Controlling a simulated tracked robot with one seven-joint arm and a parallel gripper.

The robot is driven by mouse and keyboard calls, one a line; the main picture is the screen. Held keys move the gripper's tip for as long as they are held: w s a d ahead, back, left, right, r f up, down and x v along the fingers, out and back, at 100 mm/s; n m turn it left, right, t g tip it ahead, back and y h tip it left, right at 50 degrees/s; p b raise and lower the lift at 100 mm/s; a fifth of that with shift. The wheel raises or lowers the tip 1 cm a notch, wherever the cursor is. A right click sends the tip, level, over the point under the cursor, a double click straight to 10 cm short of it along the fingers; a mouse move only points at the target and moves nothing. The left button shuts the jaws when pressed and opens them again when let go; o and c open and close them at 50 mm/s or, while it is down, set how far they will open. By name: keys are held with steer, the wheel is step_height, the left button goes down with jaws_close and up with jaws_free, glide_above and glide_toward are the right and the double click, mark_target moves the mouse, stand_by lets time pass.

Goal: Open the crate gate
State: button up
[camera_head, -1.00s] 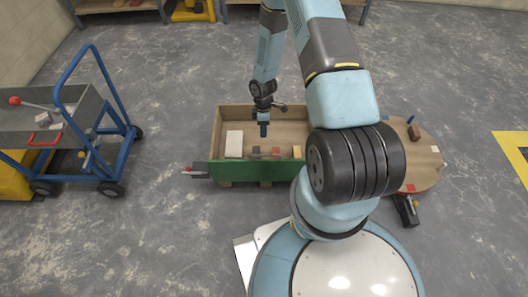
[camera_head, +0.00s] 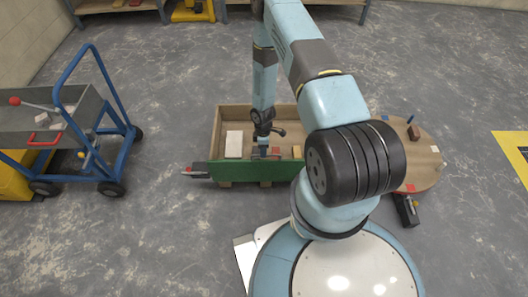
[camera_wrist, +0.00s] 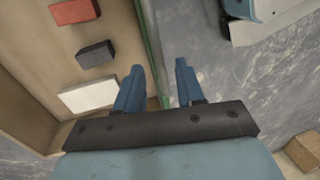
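The wooden crate (camera_head: 214,130) stands on the floor in front of my base. Its green gate (camera_head: 235,172) is upright along the near side. In the wrist view the gate's thin green edge (camera_wrist: 153,62) runs between the two blue fingers of my gripper (camera_wrist: 159,68). The fingers are spread, one on the crate's inner side and one on the outer side, with gaps to the edge. In the head view my gripper (camera_head: 263,149) points down at the gate's top edge, near its middle. Whether the fingertips reach below the edge is hard to tell.
Inside the crate lie a white block (camera_head: 234,144), a red block (camera_wrist: 74,11), a dark block (camera_wrist: 96,54) and a tan block (camera_head: 297,151). A blue cart (camera_head: 92,130) stands left. A round wooden table (camera_head: 425,160) is right. A dark device (camera_head: 197,170) sits by the crate's left end.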

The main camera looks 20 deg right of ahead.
steer(key=shift+s+f, duration=0.15)
steer(key=shift+f, duration=0.55)
jaws_close()
steer(key=shift+d, duration=0.15)
steer(key=shift+s, duration=0.15)
